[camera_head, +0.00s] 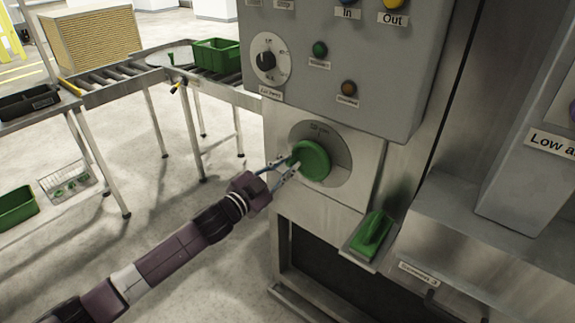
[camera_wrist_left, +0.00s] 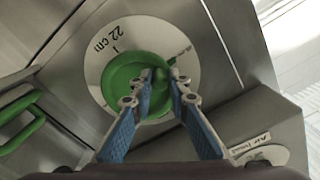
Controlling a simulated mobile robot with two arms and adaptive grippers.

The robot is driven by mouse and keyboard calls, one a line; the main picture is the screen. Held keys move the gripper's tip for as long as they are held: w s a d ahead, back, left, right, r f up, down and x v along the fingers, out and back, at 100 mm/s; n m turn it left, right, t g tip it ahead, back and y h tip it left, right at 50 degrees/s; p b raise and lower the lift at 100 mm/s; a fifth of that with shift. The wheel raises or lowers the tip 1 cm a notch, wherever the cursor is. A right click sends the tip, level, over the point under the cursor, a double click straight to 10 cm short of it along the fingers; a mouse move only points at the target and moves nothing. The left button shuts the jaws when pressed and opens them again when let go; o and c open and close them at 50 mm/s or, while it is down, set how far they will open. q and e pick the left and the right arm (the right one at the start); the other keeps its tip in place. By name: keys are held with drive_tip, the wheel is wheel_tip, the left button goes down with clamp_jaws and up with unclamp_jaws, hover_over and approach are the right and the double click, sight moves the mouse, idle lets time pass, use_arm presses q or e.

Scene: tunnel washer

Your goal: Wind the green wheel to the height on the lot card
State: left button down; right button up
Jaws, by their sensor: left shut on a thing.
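The green wheel (camera_head: 312,161) sits on a round metal dial plate (camera_head: 340,150) on the front of the machine. In the left wrist view the wheel (camera_wrist_left: 122,77) shows close up, and the dial plate reads "22 cm" beside a tick mark at its upper edge. My left gripper (camera_head: 292,163) reaches the wheel's left side. In the left wrist view its two fingers (camera_wrist_left: 161,78) are closed on a small green knob on the wheel. The lot card cannot be made out in either view. My right gripper is in neither view.
A control panel (camera_head: 350,60) with knobs and "In" and "Out" lights is above the wheel. A green handle (camera_head: 374,232) on a metal ledge juts out below right. Roller conveyors (camera_head: 110,88) with a green crate (camera_head: 217,55) stand at left. Open floor lies between.

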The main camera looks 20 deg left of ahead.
use_arm(q)
drive_tip(key=shift+w+r, duration=0.1)
drive_tip(key=shift+r, duration=0.45)
drive_tip(key=c, duration=1.8)
unclamp_jaws()
drive_tip(key=shift+a, duration=0.1)
drive_tip(key=shift+c, duration=0.2)
drive_tip(key=shift+f, duration=0.2)
drive_tip(key=shift+s+f, duration=0.15)
drive_tip(key=shift+s, duration=0.05)
drive_tip(key=v, duration=1.1)
drive_tip(key=shift+s, duration=0.4)
drive_tip(key=shift+a, duration=0.15)
